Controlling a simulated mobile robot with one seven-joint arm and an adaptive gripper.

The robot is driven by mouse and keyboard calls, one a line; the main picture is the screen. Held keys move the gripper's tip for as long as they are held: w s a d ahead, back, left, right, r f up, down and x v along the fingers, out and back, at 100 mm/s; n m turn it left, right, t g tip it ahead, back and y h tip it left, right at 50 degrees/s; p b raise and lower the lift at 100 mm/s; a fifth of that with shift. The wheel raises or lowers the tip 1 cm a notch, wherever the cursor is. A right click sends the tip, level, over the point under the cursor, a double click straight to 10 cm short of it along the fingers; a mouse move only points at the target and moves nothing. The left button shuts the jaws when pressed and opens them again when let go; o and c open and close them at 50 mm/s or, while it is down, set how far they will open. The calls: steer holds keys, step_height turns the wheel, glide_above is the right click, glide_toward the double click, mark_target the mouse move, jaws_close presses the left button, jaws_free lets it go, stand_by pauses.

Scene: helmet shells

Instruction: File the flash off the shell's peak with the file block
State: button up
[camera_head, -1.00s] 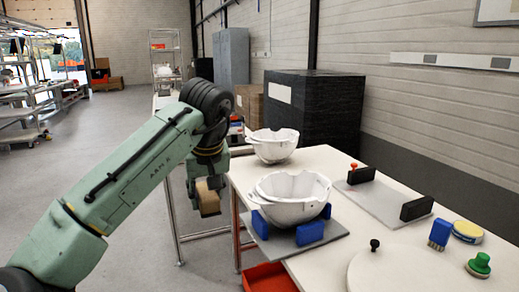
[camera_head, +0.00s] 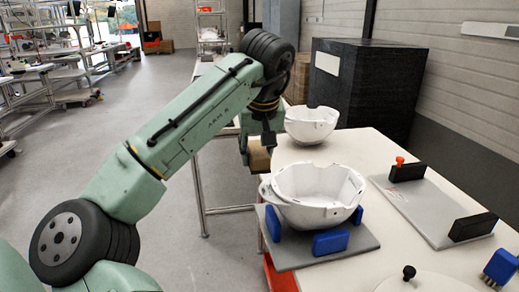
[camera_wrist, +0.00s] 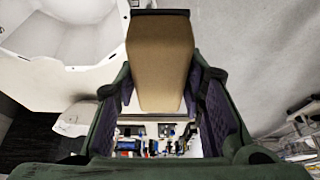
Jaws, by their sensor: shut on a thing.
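A white helmet shell (camera_head: 318,212) sits open side up on blue supports (camera_head: 331,242) on a grey plate (camera_head: 370,243) near the table's left edge. A lip (camera_head: 270,194) juts from its left side. My gripper (camera_head: 260,147) is shut on a tan file block (camera_head: 258,159), just left of and behind this shell. In the wrist view the file block (camera_wrist: 160,60) points away between the fingers (camera_wrist: 160,95), and a white shell (camera_wrist: 65,55) is at upper left. I cannot tell whether the block touches the shell. Any flash is too small to see.
A second white shell (camera_head: 311,125) stands farther back on the white table (camera_head: 365,150). A grey plate with black end stops (camera_head: 472,227) lies at right, with a blue brush (camera_head: 500,267) in front. A dark wrapped stack (camera_head: 365,85) stands behind.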

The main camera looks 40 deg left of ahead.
mark_target(258, 173)
steer(key=shift+d+f, duration=0.1)
steer(key=shift+f, duration=0.1)
steer(key=shift+f+b, duration=2)
steer(key=shift+f, duration=0.8)
steer(key=shift+f+b, duration=0.7)
steer(key=shift+f, duration=0.4)
steer(key=shift+w+a+p, duration=0.7)
steer(key=shift+a+p, duration=0.05)
steer(key=shift+p, duration=0.35)
